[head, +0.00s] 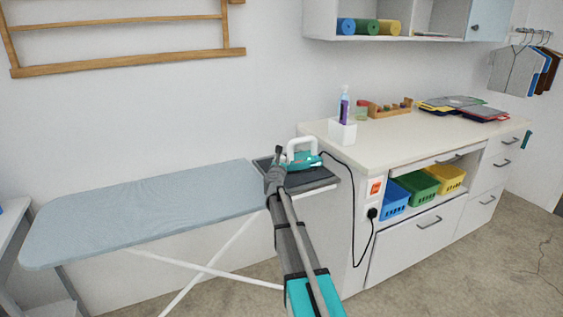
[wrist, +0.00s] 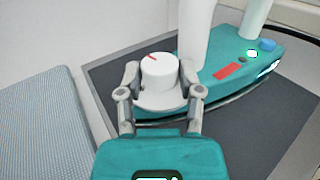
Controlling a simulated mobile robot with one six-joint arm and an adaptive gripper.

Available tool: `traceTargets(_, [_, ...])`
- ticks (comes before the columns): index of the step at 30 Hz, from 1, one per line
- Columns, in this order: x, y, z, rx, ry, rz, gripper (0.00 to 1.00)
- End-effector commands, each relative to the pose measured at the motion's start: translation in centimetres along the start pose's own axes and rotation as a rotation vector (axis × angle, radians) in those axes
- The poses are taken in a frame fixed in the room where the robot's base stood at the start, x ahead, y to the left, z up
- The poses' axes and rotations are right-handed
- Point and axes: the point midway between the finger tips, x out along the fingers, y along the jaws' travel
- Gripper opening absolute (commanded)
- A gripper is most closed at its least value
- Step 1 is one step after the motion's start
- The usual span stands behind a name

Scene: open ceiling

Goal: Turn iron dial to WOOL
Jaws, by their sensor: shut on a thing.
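The teal and white iron (head: 300,157) rests on a dark pad (head: 318,179) at the right end of the ironing board. Its round white dial (wrist: 160,72) shows in the wrist view, with a short red mark on top toward the upper left. My gripper (wrist: 160,87) is shut on the dial, one finger on each side. In the head view my gripper (head: 278,158) is at the left end of the iron, and the arm hides part of it. The iron's body also shows in the wrist view (wrist: 225,68), with a red label and a green light. I cannot read any dial settings.
The blue ironing board (head: 140,207) extends left. A counter (head: 420,140) stands right, with a white holder (head: 342,132) of bottles near its edge. The iron's black cord (head: 352,205) runs to a socket on the counter's side. Coloured baskets (head: 394,198) sit below.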

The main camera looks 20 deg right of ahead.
Motion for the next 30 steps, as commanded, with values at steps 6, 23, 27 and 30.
traceTargets(6, [0.05,0.00,0.00,0.000,0.000,-0.005,0.00])
traceTargets(23, [0.24,0.51,0.01,0.000,0.000,-0.206,0.00])
traceTargets(27, [0.35,0.67,0.01,0.000,0.000,-0.302,0.00])
traceTargets(30, [0.41,0.86,0.01,0.000,0.000,-0.376,0.00])
